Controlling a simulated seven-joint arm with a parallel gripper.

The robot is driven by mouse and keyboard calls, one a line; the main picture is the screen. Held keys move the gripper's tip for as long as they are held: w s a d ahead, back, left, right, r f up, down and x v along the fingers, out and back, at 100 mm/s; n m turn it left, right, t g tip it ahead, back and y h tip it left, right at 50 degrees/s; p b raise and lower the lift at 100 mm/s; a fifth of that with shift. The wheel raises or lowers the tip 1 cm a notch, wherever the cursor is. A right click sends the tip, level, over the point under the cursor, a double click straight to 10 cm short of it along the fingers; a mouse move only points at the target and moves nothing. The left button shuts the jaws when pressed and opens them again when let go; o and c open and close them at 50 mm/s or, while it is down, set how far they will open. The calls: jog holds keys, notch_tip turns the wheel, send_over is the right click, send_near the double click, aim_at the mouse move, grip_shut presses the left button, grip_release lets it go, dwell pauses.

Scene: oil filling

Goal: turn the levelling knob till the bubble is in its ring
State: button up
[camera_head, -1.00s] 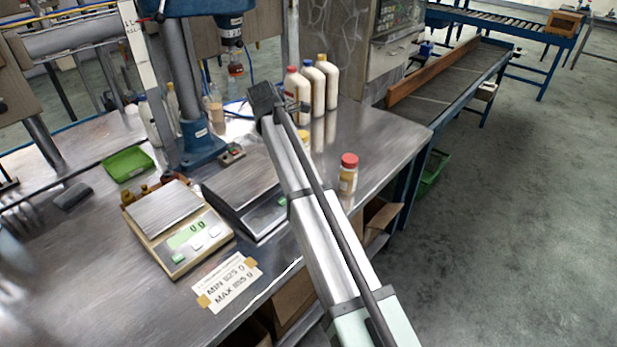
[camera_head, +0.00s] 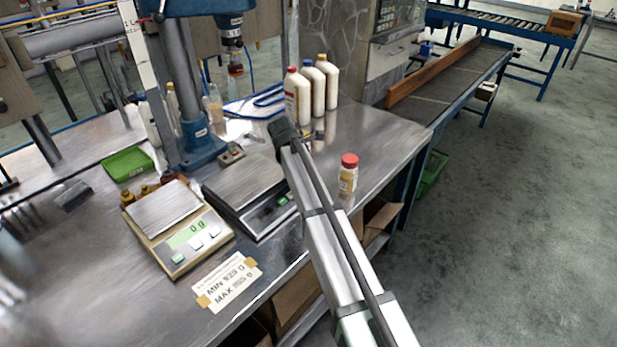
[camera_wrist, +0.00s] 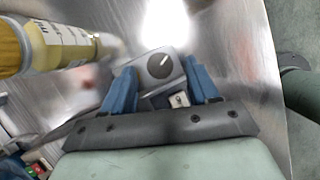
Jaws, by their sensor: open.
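A dark round knob (camera_wrist: 160,66) with a pale pointer line shows on a small grey block in the wrist view. My gripper (camera_wrist: 159,74) has its two blue fingers apart, one on each side of the knob in the picture, with nothing held. I cannot tell how far the fingertips are above it. A small pale square (camera_wrist: 179,99) with a dark mark lies just below the knob; whether this is the bubble and ring, I cannot tell. In the head view, my arm hides the knob, and the fingers cannot be made out.
In the head view, a red-capped bottle (camera_head: 348,176) stands right of my arm. A scale (camera_head: 168,210) and a dark flat unit (camera_head: 243,186) lie left. Several white bottles (camera_head: 318,88) stand behind.

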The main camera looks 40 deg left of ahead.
jog(key=shift+x, duration=0.95)
jog(key=c, duration=1)
jog(key=shift+a+m+h, duration=0.15)
jog(key=shift+m+h, duration=0.15)
jog(key=shift+m, duration=0.6)
jog(key=shift+c, duration=0.2)
jog(key=shift+m+g, duration=0.3)
jog(key=shift+m, duration=0.3)
jog(key=o, duration=1)
jog(key=shift+o, duration=0.2)
